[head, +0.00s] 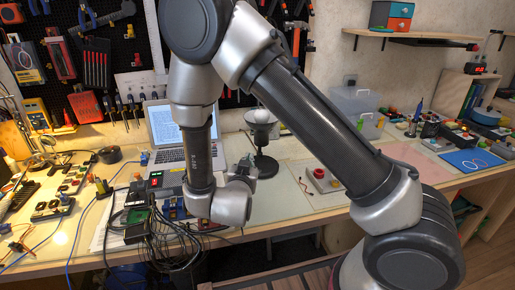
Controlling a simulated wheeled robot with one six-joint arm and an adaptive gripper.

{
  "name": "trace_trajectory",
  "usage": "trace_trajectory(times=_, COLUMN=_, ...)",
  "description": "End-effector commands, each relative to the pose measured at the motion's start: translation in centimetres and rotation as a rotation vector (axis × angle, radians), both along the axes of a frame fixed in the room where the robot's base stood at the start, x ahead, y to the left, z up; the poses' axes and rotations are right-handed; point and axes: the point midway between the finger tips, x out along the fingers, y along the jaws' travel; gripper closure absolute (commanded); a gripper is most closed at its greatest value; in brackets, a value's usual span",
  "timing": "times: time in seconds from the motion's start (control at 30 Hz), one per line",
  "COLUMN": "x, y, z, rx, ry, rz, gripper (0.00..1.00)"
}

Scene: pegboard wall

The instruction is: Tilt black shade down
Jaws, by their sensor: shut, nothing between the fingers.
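The desk lamp's black shade (264,132) is in the middle of the head view, above the bench. Its open side faces up, and a white bulb (260,116) shows at the top. The lamp's dark stand and round base (266,168) are below it on the bench. My gripper (248,165) is shut and empty, low beside the lamp stand, on its left and below the shade. I cannot tell whether it touches the lamp. My wrist and forearm hide the area left of the lamp.
A laptop (170,125) stands left of the lamp. Black cables and electronics (150,225) crowd the bench front. A small box with a red button (320,180) is on the right. A pegboard with tools (90,65) stands behind. A shelf (410,37) hangs at the right.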

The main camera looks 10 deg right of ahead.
Motion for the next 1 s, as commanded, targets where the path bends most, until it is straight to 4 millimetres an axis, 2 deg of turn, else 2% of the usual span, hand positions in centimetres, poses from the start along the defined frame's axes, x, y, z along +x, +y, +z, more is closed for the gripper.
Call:
trace_trajectory(times=0.03, x=-1.0, y=0.1, z=-0.5, rx=-0.054, ry=-0.033, rz=-0.009, gripper=1.0)
trace_trajectory(times=0.17, x=-2.6, y=0.1, z=-0.4, rx=-0.14, ry=-0.103, rz=-0.029, gripper=1.0)
trace_trajectory(times=0.33, x=-2.2, y=-0.3, z=-0.2, rx=-0.163, ry=-0.125, rz=-0.039, gripper=1.0)
trace_trajectory(times=0.47, x=-0.3, y=-1.2, z=-0.2, rx=-0.162, ry=-0.124, rz=-0.042, gripper=1.0)
trace_trajectory(times=0.8, x=6.3, y=-4.1, z=-0.2, rx=-0.16, ry=-0.124, rz=-0.04, gripper=1.0)
trace_trajectory(times=1.0, x=8.9, y=-5.1, z=-0.2, rx=-0.16, ry=-0.123, rz=-0.038, gripper=1.0)
